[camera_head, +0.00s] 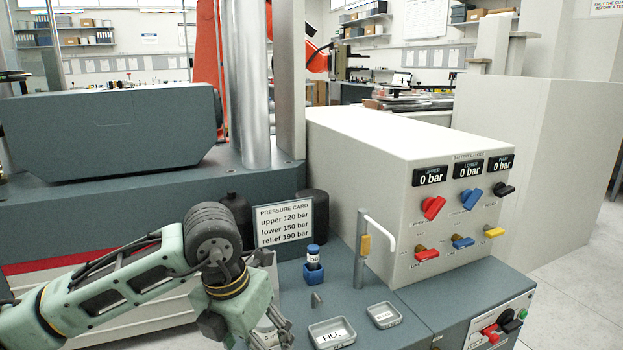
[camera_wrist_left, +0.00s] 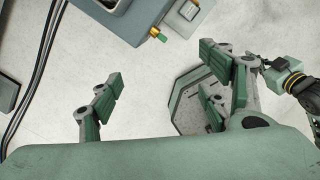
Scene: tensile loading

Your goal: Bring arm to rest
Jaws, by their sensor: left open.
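My left arm comes in from the lower left in the head view, bent down at a dark grey joint. Its gripper (camera_head: 272,335) hangs at the bottom edge, in front of the bench top and left of the FILL tray; its fingertips are partly cut off. In the left wrist view the gripper (camera_wrist_left: 162,82) has its green and grey fingers spread wide apart. Nothing is between them, and pale floor shows below.
Open floor (camera_head: 580,270) lies right.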

